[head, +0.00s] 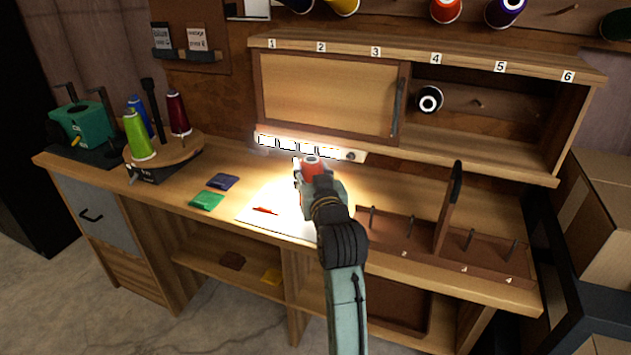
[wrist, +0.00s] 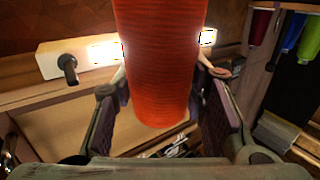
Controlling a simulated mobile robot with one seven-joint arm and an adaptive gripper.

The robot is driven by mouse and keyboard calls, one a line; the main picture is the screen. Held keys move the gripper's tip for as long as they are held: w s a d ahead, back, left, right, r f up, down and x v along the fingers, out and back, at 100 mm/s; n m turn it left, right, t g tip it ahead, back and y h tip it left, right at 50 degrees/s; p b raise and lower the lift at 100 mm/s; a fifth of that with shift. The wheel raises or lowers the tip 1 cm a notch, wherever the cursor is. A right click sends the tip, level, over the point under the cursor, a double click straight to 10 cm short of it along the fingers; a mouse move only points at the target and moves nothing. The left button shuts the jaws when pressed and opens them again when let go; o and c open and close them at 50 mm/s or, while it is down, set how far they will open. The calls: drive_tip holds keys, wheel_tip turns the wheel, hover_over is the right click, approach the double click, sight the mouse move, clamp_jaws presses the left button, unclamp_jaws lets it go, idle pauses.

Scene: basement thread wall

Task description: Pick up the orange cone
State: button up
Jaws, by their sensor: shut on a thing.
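The orange cone (wrist: 160,60) fills the upper middle of the wrist view, a ribbed thread cone standing between the two fingers. My gripper (wrist: 166,78) is shut on its sides. In the head view the white-topped end of the orange cone (head: 312,160) shows at my gripper (head: 318,182), in front of the lit lamp strip. My gripper and wrist hide most of it there. The gap between the cone and the worktop cannot be judged.
The lamp strip (head: 300,146) runs under the cabinet (head: 325,92). Green, blue and red cones stand on a round holder (head: 185,148) at left. An upright divider (head: 449,208) and pegs stand at right. A white sheet (head: 262,222) lies beneath my arm.

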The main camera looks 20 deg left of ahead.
drive_tip(key=s+a, duration=0.3)
drive_tip(key=s, duration=0.3)
drive_tip(key=s+a+r+p, duration=0.1)
drive_tip(key=s+a, duration=0.1)
drive_tip(key=s, duration=0.5)
drive_tip(key=shift+s+a, duration=0.3)
drive_tip(key=shift+a, duration=0.1)
